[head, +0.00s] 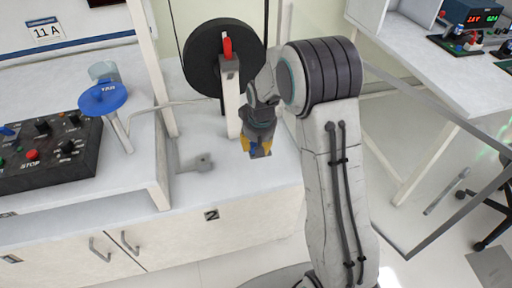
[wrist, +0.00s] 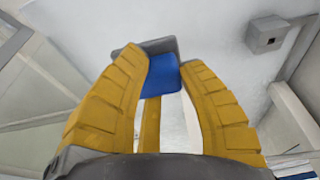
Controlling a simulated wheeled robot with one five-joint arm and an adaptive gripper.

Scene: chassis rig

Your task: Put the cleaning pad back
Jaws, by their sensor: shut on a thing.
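My gripper (head: 257,146) hangs above the front of the white bench, below the black wheel. In the wrist view its yellow fingers (wrist: 162,75) are closed on a small blue-and-grey block, which I take as the cleaning pad (wrist: 160,76). The pad sits between the fingertips, blue face toward the camera with a grey edge around the far side. In the head view the pad is mostly hidden by the fingers. A small grey fixture (head: 197,162) lies on the bench to the left of my gripper.
A black wheel (head: 208,62) with a red handle stands on a white post behind my gripper. Bench surface around the fixture is clear.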

